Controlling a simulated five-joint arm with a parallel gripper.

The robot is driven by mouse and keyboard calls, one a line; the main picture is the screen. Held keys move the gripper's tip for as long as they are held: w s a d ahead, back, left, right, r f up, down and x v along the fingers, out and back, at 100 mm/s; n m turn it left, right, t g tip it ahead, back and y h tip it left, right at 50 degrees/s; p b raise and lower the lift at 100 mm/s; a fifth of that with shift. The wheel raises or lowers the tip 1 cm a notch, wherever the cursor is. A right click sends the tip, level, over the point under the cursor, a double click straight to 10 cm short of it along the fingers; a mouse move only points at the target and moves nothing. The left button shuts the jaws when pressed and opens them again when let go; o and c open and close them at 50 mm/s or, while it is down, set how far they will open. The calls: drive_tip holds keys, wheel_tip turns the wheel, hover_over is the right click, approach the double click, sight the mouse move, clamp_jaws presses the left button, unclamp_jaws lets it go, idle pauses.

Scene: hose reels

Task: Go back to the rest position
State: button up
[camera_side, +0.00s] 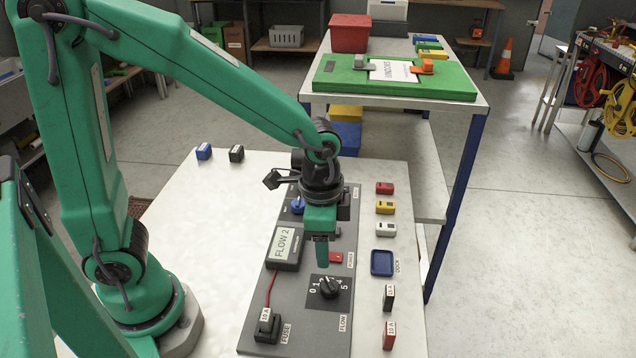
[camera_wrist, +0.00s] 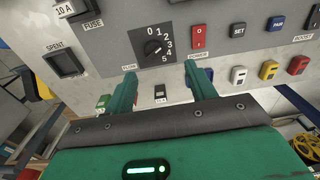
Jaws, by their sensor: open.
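My gripper (camera_side: 321,252) hangs over the grey control panel (camera_side: 258,338), just above and behind the black flow dial (camera_side: 328,288) in the side view. Its two fingers (camera_wrist: 165,85) stand apart in the wrist view with nothing held between them. The wrist view also shows the flow dial (camera_wrist: 155,48), with its number scale, beyond the fingers. I cannot tell exactly which number the dial points to. A red power switch (camera_wrist: 198,38) sits to the right of the dial. My wrist hides part of the panel in the side view.
Red (camera_side: 384,188), yellow (camera_side: 385,207) and white (camera_side: 385,229) blocks line the white table's right side, above a blue dock (camera_side: 382,263) and labelled fuses (camera_side: 389,335). Blue (camera_side: 204,151) and black (camera_side: 236,153) blocks stand behind. A higher bench (camera_side: 480,100) is beyond. The table's left is clear.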

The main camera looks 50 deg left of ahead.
drive_tip(key=s+a+r+n+t, duration=0.5)
drive_tip(key=s+a+r+n, duration=0.3)
drive_tip(key=a+r, duration=0.3)
drive_tip(key=shift+a+r+n, duration=0.25)
drive_tip(key=shift+r+n, duration=0.05)
drive_tip(key=shift+r, duration=0.5)
drive_tip(key=shift+s, duration=0.1)
idle(0.4)
